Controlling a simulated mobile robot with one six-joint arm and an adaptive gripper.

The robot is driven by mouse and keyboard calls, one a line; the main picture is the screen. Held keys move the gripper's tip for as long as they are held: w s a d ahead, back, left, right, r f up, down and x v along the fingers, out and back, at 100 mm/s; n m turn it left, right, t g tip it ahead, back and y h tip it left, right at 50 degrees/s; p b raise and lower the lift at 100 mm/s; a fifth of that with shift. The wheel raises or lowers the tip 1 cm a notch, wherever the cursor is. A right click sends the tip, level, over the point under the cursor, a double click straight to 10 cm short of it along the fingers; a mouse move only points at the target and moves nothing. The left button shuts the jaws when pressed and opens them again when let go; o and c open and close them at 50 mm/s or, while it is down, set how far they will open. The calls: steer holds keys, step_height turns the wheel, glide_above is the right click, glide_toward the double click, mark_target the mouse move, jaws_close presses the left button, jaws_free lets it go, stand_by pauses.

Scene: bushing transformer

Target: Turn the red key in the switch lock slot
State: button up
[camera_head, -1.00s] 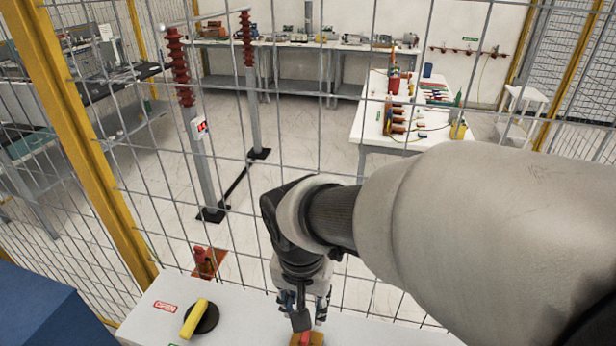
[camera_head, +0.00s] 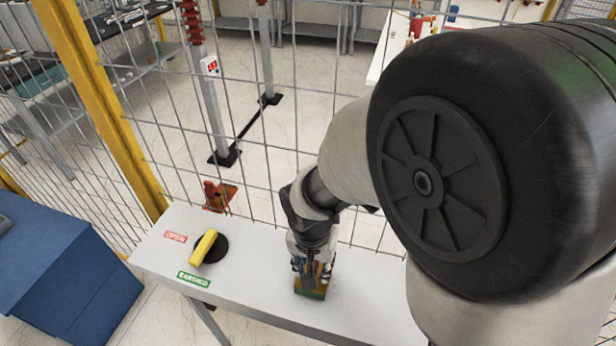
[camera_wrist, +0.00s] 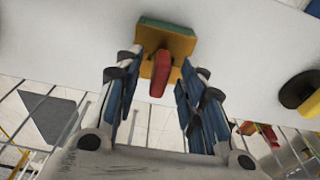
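The red key (camera_wrist: 160,73) stands out from the yellow and green switch lock block (camera_wrist: 168,38) in the wrist view. In the head view the lock block (camera_head: 310,291) sits on the white table (camera_head: 250,262), below my gripper (camera_head: 314,270), which largely hides the key there. In the wrist view my gripper (camera_wrist: 161,82) is open. Its blue-padded fingers are spread to the left and right of the key, with a visible gap on each side. Whether the tips reach as deep as the key is hard to tell.
A yellow-handled rotary switch (camera_head: 206,248) sits left on the table, between a red OPEN label (camera_head: 175,237) and a green EARTHED label (camera_head: 194,279). Wire mesh fencing (camera_head: 275,200) rises behind the table. A blue cabinet (camera_head: 60,280) stands at the left.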

steer(key=shift+w+f, duration=0.1)
steer(key=shift+f, duration=0.9)
steer(key=shift+c, duration=0.4)
jaws_close()
